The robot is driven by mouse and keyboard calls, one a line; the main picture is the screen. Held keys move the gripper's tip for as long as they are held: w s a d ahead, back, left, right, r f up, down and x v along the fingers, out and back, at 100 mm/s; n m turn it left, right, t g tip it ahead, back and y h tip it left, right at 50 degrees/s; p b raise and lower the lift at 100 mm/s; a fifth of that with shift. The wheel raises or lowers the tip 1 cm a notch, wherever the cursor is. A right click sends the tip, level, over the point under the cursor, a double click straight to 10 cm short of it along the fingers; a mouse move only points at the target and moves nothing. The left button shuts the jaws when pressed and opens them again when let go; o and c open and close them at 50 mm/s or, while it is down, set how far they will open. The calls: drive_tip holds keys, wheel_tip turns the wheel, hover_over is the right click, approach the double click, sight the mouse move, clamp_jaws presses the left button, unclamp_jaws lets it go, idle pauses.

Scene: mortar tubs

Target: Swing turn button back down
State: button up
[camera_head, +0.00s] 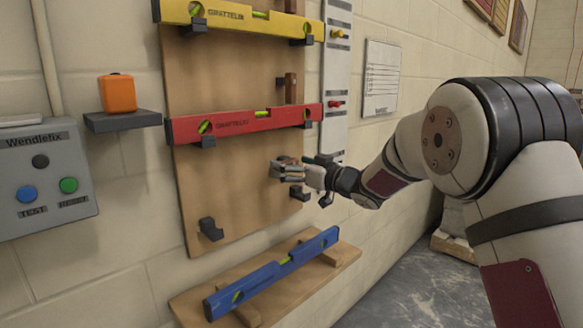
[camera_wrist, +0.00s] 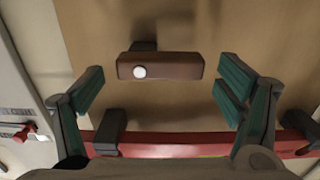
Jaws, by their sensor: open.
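The turn button (camera_wrist: 178,67) is a short brown bar with a round white screw head nearer its left end in the wrist view. It lies level across the board, between the red level and a dark hook (camera_wrist: 144,46). In the head view my gripper mostly hides it. My gripper (camera_wrist: 162,88) is open and empty, with green-padded fingers, one to each side of the button's ends, and gaps show on both sides. In the head view my gripper (camera_head: 276,171) is at the board's right part, just below the red level (camera_head: 240,123).
The brown board (camera_head: 190,180) carries a yellow level (camera_head: 235,14) at the top and upright turn buttons (camera_head: 291,88). A blue level (camera_head: 275,272) rests on the wooden shelf (camera_head: 345,255) below. A white panel with knobs (camera_head: 335,85) borders the board's right side.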

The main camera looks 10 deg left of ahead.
drive_tip(key=shift+w+a, duration=0.1)
drive_tip(key=shift+a, duration=0.05)
drive_tip(key=shift+c, duration=0.3)
drive_tip(key=c, duration=1.1)
drive_tip(key=shift+w+d+f+n+b, duration=0.15)
drive_tip(key=shift+f+n+b, duration=0.25)
drive_tip(key=shift+n+b, duration=2.1)
drive_tip(key=shift+w+d+f+n+b, duration=0.15)
drive_tip(key=shift+f+n+b, duration=0.3)
drive_tip(key=shift+n+b, duration=2.05)
drive_tip(key=shift+w+d+f+n+b, duration=0.15)
drive_tip(key=shift+f+n+b, duration=0.6)
drive_tip(key=shift+n, duration=3.15)
drive_tip(key=shift+r+b, duration=0.3)
drive_tip(key=shift+r, duration=0.1)
